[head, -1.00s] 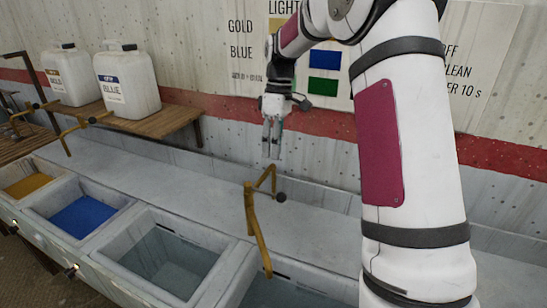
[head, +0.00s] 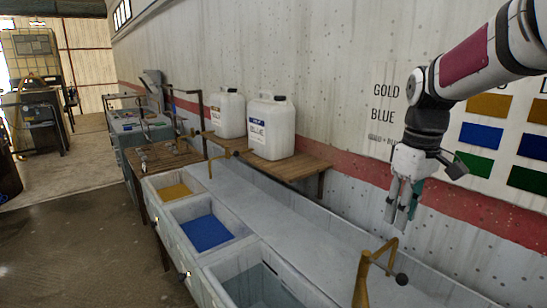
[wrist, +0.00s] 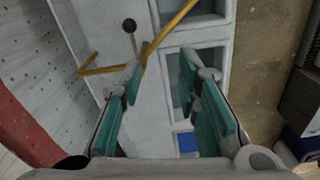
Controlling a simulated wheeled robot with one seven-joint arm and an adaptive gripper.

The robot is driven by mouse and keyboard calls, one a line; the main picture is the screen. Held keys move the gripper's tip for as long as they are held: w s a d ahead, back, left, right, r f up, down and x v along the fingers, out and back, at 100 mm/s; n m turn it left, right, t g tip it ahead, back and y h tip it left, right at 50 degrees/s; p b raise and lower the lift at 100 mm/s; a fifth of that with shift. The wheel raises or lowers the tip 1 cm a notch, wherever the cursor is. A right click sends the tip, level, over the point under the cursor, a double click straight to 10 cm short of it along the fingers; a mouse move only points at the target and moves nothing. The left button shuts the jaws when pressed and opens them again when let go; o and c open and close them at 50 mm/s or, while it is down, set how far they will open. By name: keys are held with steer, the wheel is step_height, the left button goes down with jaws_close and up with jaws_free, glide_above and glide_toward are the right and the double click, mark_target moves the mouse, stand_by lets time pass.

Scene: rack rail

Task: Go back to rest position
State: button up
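My gripper (head: 403,205) hangs fingers down at the right of the head view, in front of the wall and above the long grey trough counter (head: 300,222). In the wrist view its two teal-padded fingers (wrist: 160,100) are apart with nothing between them. Below them lie the counter top and the edges of the basins. The gripper touches nothing that I can see.
A brass tap (head: 366,275) with a dark knob rises from the counter below my gripper. Basins hold blue (head: 205,232) and yellow (head: 174,191) liquid. White jugs (head: 270,128) stand on a wooden shelf (head: 290,168). The floor (head: 80,230) at left is open.

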steer(key=s+a+m+t, duration=0.2)
steer(key=s+a, duration=0.1)
steer(key=s, duration=0.8)
steer(key=s+a+r+m+t, duration=0.1)
steer(key=s+a+m+t, duration=0.2)
steer(key=s, duration=0.7)
steer(key=shift+s+a+m, duration=0.3)
steer(key=shift+s+a, duration=0.05)
steer(key=shift+a, duration=0.3)
